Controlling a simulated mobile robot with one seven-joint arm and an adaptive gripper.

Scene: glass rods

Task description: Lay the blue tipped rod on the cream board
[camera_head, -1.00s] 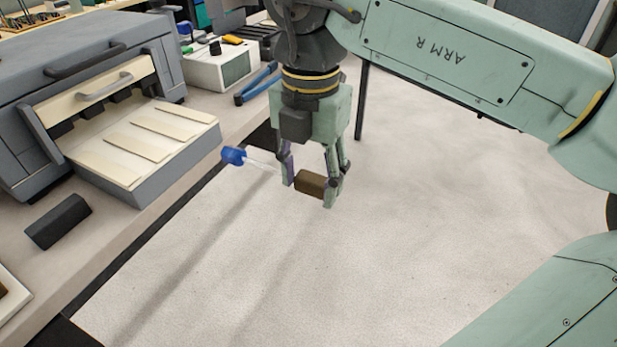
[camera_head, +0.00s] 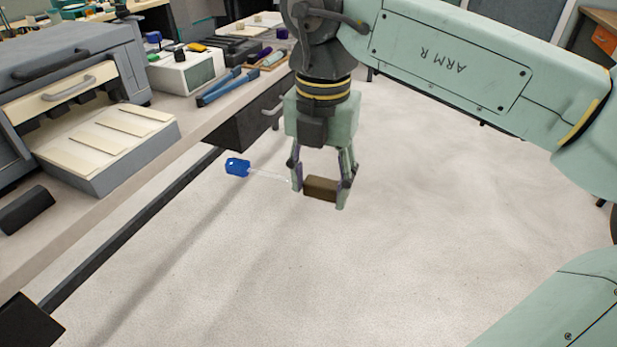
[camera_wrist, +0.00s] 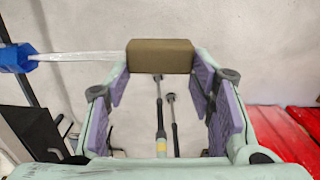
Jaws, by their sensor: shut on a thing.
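The blue tipped rod has a blue end (camera_head: 237,167), a clear glass shaft (camera_head: 268,175) and a brown block (camera_head: 321,189) at its other end. My gripper (camera_head: 320,194) is shut on the brown block, and the rod sticks out to the left, held in the air over the floor. In the wrist view the brown block (camera_wrist: 160,57) sits between the purple finger pads, with the blue end (camera_wrist: 15,57) at the left edge.
A bench runs along the left with a grey machine with cream slats (camera_head: 105,140), a white box (camera_head: 187,72), blue-handled tool (camera_head: 218,88) and a wooden tray (camera_head: 268,66). A dark drawer (camera_head: 240,128) is under its edge. Red objects (camera_wrist: 292,130) show in the wrist view. Open floor lies right.

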